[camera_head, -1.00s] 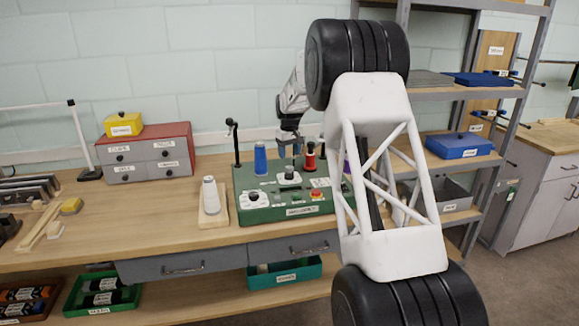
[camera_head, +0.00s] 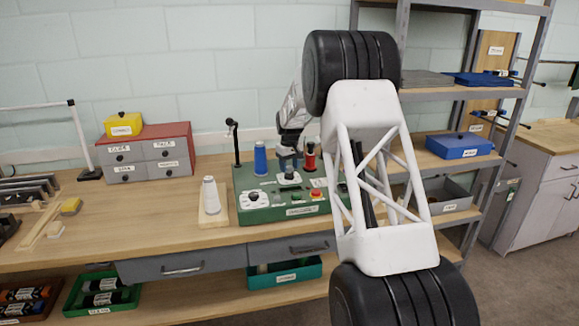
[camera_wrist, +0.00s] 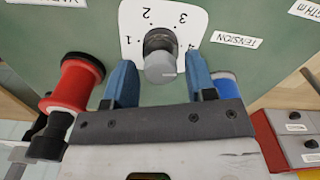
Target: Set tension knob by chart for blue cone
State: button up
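The grey tension knob (camera_wrist: 160,58) stands on a white dial plate (camera_wrist: 135,18) with numbers 1 to 4, beside a TENSION label (camera_wrist: 236,40). My gripper (camera_wrist: 160,80) has its blue fingers apart, one on each side of the knob, with visible gaps. In the head view my gripper (camera_head: 288,160) is just above the knob area of the green panel (camera_head: 270,212). The blue cone (camera_head: 260,158) stands at the panel's back left and shows partly in the wrist view (camera_wrist: 225,86). The knob's exact setting is unclear. I cannot make out a readable chart.
A red cone (camera_head: 310,158) stands right of my gripper. A black post (camera_head: 234,142) rises at the panel's back left. A white cone (camera_head: 210,194) stands on a wooden block to the left. The panel front has a white dial (camera_head: 252,198) and a red button (camera_head: 315,194).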

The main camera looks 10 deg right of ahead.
aim_at(289, 167)
jog(key=c, duration=0.7)
jog(key=shift+m, duration=0.7)
jog(key=o, duration=0.9)
jog(key=shift+r, duration=0.1)
jog(key=shift+r, duration=3.85)
